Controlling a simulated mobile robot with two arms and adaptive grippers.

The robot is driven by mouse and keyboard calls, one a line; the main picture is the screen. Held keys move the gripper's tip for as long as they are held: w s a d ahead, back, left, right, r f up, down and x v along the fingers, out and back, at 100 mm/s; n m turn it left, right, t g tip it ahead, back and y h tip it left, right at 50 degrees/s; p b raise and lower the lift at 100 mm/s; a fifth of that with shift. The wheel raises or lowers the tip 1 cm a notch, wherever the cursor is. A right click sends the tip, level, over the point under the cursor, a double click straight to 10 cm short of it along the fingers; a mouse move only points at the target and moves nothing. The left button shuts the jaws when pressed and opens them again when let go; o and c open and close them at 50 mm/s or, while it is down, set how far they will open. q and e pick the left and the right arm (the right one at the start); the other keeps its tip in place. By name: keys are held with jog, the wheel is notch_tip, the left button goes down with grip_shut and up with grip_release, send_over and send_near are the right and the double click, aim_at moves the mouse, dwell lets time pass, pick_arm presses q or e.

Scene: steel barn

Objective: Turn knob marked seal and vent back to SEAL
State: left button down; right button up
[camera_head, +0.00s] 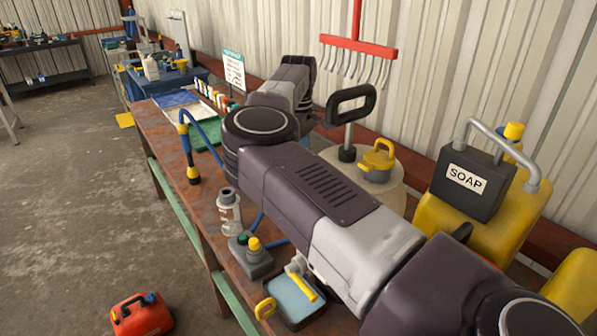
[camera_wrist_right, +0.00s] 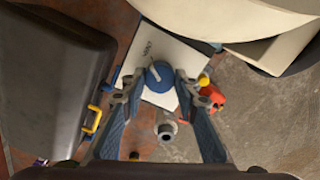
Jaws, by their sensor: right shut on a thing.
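The blue knob (camera_wrist_right: 160,76) sits on a white plate (camera_wrist_right: 152,50) in the right wrist view. A pale pointer line on the knob points toward the upper left. A small dark label on the plate lies above the knob and looks like VENT; I cannot make out a SEAL label. My right gripper (camera_wrist_right: 158,84) has its two fingertips at either side of the knob and is shut on it. In the head view my arm crosses the bench, and the knob and gripper are hidden from sight. My left gripper is not in view.
The bench (camera_head: 160,150) holds a clear bottle (camera_head: 229,210), a grey box with yellow and green buttons (camera_head: 250,257) and a blue-topped tray (camera_head: 295,300). The cream drum (camera_head: 397,190) and black SOAP container (camera_head: 470,182) stand rightward. A red can (camera_head: 140,316) is on the floor.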

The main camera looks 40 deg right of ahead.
jog(key=n+b, duration=0.1)
jog(key=n, duration=0.2)
jog(key=shift+f+b, duration=0.1)
jog(key=shift+b, duration=0.3)
jog(key=n+b, duration=0.1)
jog(key=n, duration=0.1)
jog(key=shift+n, duration=0.4)
jog(key=n+b, duration=0.1)
jog(key=n, duration=0.3)
jog(key=shift+b, duration=0.35)
jog(key=shift+r+n+b, duration=0.2)
jog(key=shift+n+b, duration=0.15)
jog(key=shift+n, duration=1.35)
jog(key=o, duration=1.1)
jog(key=shift+o, duration=0.2)
jog(key=shift+r, duration=0.1)
